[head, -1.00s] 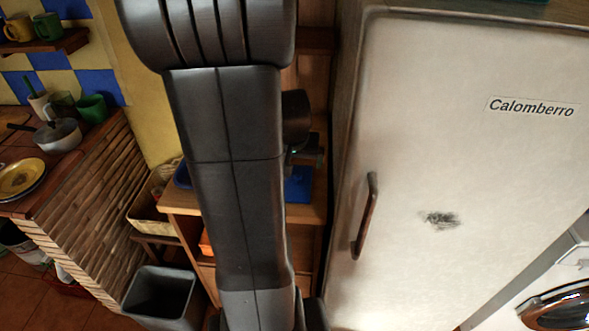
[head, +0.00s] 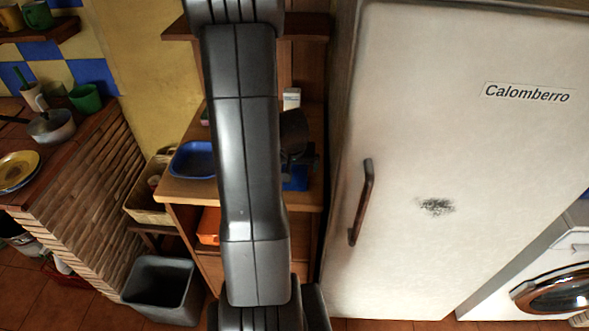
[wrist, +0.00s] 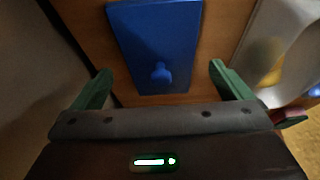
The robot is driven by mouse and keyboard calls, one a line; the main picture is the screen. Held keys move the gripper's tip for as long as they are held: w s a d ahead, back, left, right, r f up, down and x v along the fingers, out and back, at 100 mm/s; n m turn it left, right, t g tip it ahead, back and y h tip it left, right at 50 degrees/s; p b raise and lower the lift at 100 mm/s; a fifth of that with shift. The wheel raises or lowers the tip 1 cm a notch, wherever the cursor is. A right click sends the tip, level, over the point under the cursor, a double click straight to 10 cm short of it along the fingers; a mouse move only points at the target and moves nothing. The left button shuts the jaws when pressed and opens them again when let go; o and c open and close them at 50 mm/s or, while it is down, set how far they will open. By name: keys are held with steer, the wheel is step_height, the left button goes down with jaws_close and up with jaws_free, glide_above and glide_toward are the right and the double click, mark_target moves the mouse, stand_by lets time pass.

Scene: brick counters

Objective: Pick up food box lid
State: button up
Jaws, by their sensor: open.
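The food box lid (wrist: 156,42) is a blue rectangular panel with a small knob, lying on a wooden surface in the wrist view. In the head view a bit of the blue lid (head: 296,184) shows to the right of my arm, on the wooden shelf unit. My gripper (wrist: 162,82) is open and empty in the wrist view, with its green fingers apart on either side of the lid's near end and knob. I cannot tell the height between the fingers and the lid. In the head view my arm hides part of the shelf.
A blue tray (head: 193,160) sits on the wooden shelf unit (head: 186,191), left of my arm. The tall white fridge (head: 450,150) stands close on the right. A grey bin (head: 160,288) and a wicker basket (head: 148,203) stand at the lower left.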

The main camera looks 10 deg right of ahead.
steer(key=shift+x, duration=0.8)
steer(key=c, duration=1.1)
steer(key=shift+o, duration=0.2)
steer(key=shift+r, duration=0.1)
